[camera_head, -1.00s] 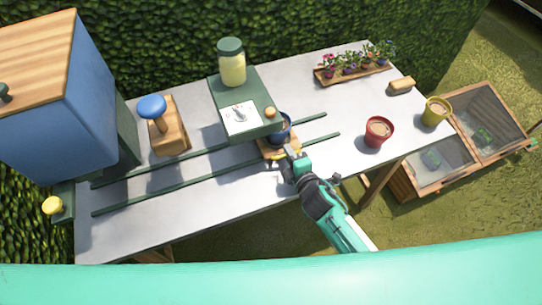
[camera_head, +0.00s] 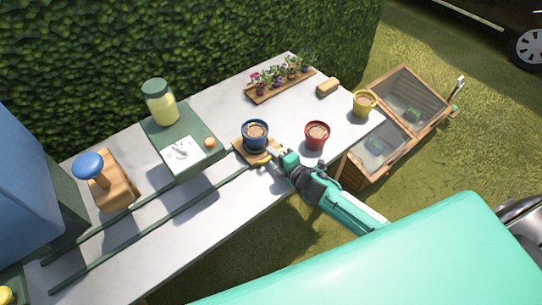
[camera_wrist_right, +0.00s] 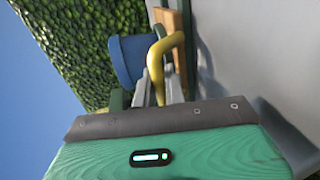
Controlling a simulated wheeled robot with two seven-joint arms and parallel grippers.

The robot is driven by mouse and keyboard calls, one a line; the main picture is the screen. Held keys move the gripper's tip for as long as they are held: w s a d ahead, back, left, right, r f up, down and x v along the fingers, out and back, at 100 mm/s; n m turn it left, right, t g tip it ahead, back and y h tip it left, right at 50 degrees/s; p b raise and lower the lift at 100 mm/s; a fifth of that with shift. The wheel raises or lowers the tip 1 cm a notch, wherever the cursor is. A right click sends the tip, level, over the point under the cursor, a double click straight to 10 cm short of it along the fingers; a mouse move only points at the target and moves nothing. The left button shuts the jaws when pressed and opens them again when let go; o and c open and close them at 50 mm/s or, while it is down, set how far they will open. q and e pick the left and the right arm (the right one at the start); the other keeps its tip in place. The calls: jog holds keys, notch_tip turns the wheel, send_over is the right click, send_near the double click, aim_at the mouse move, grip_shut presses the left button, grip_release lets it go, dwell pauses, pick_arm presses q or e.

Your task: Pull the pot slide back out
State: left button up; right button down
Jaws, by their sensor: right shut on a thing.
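The pot slide (camera_head: 240,147) is a small wooden board at the right end of two green rails on the table. A blue pot (camera_head: 255,134) filled with soil stands upright on it. My right gripper (camera_head: 275,157) is at the board's front right side, shut on the slide's yellow handle. In the right wrist view the yellow handle (camera_wrist_right: 165,55) rises between the fingers, with the blue pot (camera_wrist_right: 130,58) behind it. The slide now sits to the right of the green seed dispenser (camera_head: 185,145), clear of it. My left gripper is not in view.
A red pot (camera_head: 317,134) stands just right of the blue pot, and a yellow pot (camera_head: 363,103) near the table's right end. A flower tray (camera_head: 262,99) and a wooden block (camera_head: 328,87) lie at the back. A blue-knobbed wooden press (camera_head: 115,190) stands left.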

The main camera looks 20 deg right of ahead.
jog(key=shift+w+d, duration=0.1)
jog(key=shift+d, duration=0.15)
jog(key=c, duration=1.5)
grip_release()
jog(key=shift+d, duration=0.1)
jog(key=shift+c, duration=0.2)
jog(key=shift+s, duration=0.25)
jog(key=b+v, duration=0.3)
jog(key=v, duration=1)
jog(key=shift+s, duration=0.15)
jog(key=shift+d, duration=0.15)
